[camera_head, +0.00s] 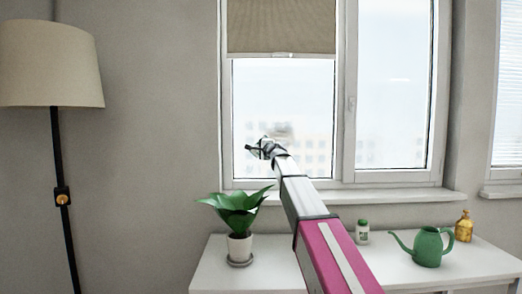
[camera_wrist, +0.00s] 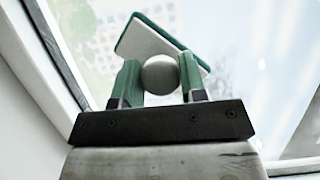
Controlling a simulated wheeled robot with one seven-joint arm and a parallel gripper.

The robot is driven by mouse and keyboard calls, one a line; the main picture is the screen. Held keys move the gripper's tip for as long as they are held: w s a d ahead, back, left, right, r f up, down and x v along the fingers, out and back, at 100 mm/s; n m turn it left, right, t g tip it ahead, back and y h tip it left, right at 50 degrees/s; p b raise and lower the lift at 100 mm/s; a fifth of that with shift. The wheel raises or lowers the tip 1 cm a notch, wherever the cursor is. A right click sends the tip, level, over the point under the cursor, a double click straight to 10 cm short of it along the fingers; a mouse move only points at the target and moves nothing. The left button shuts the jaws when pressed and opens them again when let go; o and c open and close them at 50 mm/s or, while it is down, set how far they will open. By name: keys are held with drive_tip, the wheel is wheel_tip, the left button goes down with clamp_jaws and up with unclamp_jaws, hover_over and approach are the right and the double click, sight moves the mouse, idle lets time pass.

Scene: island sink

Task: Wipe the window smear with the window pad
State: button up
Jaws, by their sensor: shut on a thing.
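The window pad (camera_wrist: 150,42), a flat white block with a dark green edge, shows in the wrist view beyond a round grey knob (camera_wrist: 160,74). My gripper (camera_wrist: 158,80) has its green fingers shut on that knob, so it holds the pad, which looks tilted. In the head view my gripper (camera_head: 262,148) is in front of the lower left window pane (camera_head: 285,90). A faint grey-brown smear (camera_head: 279,128) shows on the pane just above my gripper, partly hidden by it. I cannot tell whether the pad touches the glass.
A white table (camera_head: 215,270) below the window holds a potted plant (camera_head: 240,215), a small green bottle (camera_head: 363,232), a green watering can (camera_head: 428,248) and an amber bottle (camera_head: 464,226). A beige blind (camera_head: 280,25) covers the upper pane. A floor lamp (camera_head: 50,65) stands at left.

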drive_tip(key=shift+d, duration=8.75)
drive_tip(key=a+r, duration=0.2)
drive_tip(key=a, duration=0.8)
drive_tip(key=shift+w+a+r, duration=0.15)
drive_tip(key=shift+a+r, duration=0.05)
drive_tip(key=shift+a, duration=0.2)
drive_tip(key=shift+a+r, duration=0.4)
drive_tip(key=shift+a, duration=0.7)
drive_tip(key=shift+a+r, duration=0.35)
drive_tip(key=shift+a, duration=0.8)
drive_tip(key=shift+a+r, duration=0.4)
drive_tip(key=shift+a, duration=0.7)
drive_tip(key=shift+d, duration=1.95)
